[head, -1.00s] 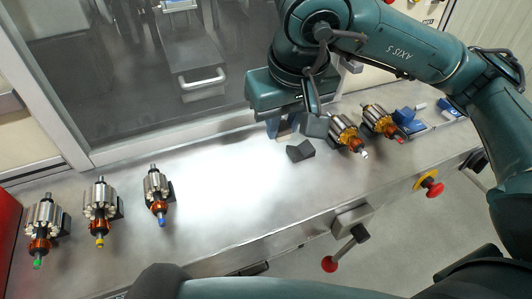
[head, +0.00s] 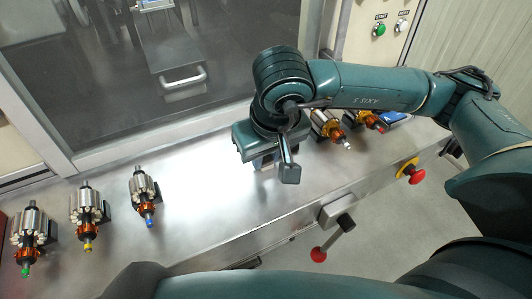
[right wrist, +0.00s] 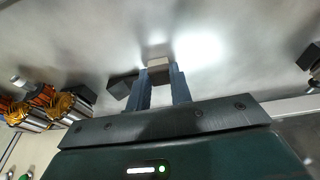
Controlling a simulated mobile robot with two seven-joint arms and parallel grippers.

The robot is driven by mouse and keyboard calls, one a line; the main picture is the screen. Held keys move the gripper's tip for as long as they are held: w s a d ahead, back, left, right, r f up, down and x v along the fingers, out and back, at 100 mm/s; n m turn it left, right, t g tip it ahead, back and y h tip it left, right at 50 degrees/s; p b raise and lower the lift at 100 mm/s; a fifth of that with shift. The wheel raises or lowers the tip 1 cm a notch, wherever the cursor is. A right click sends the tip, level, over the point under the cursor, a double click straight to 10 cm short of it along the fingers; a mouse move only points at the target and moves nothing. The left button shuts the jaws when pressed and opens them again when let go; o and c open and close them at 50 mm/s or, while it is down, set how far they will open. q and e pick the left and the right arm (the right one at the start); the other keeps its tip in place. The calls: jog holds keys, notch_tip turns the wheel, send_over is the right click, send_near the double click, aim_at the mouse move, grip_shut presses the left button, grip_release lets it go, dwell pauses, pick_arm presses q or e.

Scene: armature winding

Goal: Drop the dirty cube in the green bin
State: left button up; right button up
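My right gripper (right wrist: 160,76) points down at the metal bench, its two blue fingers apart. A small greyish-beige block (right wrist: 159,64), likely the dirty cube, shows between the fingertips in the right wrist view. I cannot tell whether the fingers press on it. In the head view my right gripper (head: 264,162) is over the middle of the bench, and its wrist hides the block. My left gripper and a green bin are not in view.
Three armatures stand at the left, tipped green (head: 28,240), yellow (head: 87,217) and blue (head: 145,195). Two more (head: 327,127) (head: 362,119) are right of my gripper. A dark block (right wrist: 122,86) lies close beside the fingers. Bench (head: 210,195) left of the gripper is clear.

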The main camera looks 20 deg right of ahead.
jog(key=shift+o, duration=0.9)
